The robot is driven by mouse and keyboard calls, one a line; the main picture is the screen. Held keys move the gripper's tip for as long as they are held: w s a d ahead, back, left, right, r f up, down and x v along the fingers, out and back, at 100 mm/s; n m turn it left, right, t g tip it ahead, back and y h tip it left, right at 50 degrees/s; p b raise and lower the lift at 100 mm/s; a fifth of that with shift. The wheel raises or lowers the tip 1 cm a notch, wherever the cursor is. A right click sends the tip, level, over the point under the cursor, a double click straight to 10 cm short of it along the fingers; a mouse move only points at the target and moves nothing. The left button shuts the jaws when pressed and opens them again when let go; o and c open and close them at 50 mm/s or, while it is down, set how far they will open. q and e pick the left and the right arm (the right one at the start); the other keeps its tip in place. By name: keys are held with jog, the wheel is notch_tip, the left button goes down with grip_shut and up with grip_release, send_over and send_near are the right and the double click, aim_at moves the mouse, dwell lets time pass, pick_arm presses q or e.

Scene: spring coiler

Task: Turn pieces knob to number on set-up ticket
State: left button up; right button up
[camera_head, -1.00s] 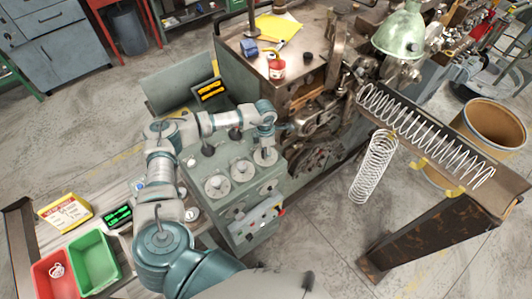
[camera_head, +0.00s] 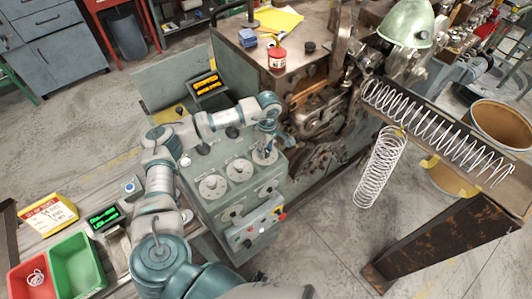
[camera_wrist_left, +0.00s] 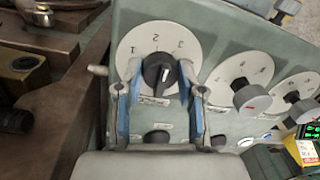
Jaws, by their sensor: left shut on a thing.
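My left gripper (camera_head: 267,146) is at a dial at the upper right of the green control panel. In the left wrist view its blue fingers (camera_wrist_left: 160,100) stand on both sides of a black knob (camera_wrist_left: 158,72), shut on it. The knob sits on a white dial (camera_wrist_left: 140,42) numbered 1, 2, 3; its exact pointing is hard to tell, and its label is too small to read. The yellow set-up ticket (camera_head: 48,215) stands at the lower left; its number is not clearly legible. My right gripper is not in view.
Other dials (camera_head: 212,187) fill the panel, with a red button (camera_head: 282,216) on its front box. A green display (camera_head: 104,217) and an amber display (camera_head: 207,84) are lit. Red and green bins (camera_head: 76,262) lie lower left. Wire springs (camera_head: 380,168) are at the right.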

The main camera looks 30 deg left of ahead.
pick_arm(q)
jog(key=m+b, duration=0.2)
jog(key=m, duration=0.1)
jog(key=shift+w+m+b, duration=0.1)
jog(key=shift+m+b, duration=0.3)
jog(key=shift+m, duration=0.5)
jog(key=shift+r, duration=0.1)
jog(key=o, duration=1.1)
jog(key=shift+o, duration=0.2)
jog(key=shift+a, duration=0.1)
